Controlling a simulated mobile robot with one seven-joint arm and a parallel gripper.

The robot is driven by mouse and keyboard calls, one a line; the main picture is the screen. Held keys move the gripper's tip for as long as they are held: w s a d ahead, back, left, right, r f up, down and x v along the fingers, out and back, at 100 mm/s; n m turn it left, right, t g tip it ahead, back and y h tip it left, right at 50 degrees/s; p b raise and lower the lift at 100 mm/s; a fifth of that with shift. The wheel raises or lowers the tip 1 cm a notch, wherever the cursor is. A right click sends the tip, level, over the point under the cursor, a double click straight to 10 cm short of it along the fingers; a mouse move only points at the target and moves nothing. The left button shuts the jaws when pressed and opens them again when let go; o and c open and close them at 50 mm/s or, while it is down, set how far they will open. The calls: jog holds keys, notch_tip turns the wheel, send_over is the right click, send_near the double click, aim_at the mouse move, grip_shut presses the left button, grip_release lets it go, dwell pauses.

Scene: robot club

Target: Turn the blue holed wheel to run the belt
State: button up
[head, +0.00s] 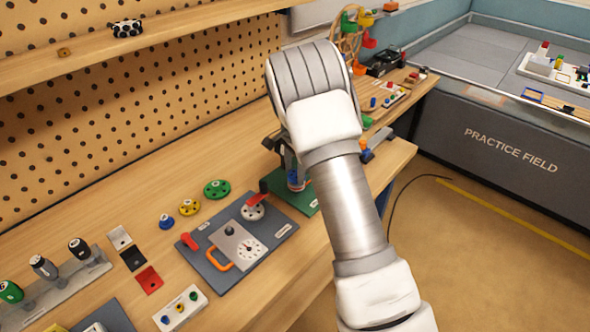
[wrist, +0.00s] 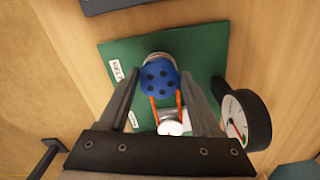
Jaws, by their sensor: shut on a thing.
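The blue holed wheel (wrist: 158,82) sits on a green board (wrist: 207,52) in the wrist view. An orange belt (wrist: 153,111) runs from it to a white pulley (wrist: 171,127) nearer my wrist. My gripper (wrist: 161,72) has one finger on each side of the blue wheel and is shut on it. In the head view my arm hides most of this, and only a part of the green board (head: 306,203) shows beside it.
A round dial gauge (wrist: 240,118) stands at the right of the board in the wrist view. In the head view a grey board (head: 270,225) with a dial plate and orange handle lies to the left. Loose yellow (head: 189,207) and green (head: 217,189) wheels lie on the bench.

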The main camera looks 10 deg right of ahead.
jog(key=shift+w+m, duration=0.1)
jog(key=shift+m, duration=0.8)
jog(key=o, duration=1.4)
jog(key=shift+c, duration=0.2)
notch_tip(320, 180, up, 18)
jog(key=shift+f+p, duration=0.25)
jog(key=shift+p, duration=0.1)
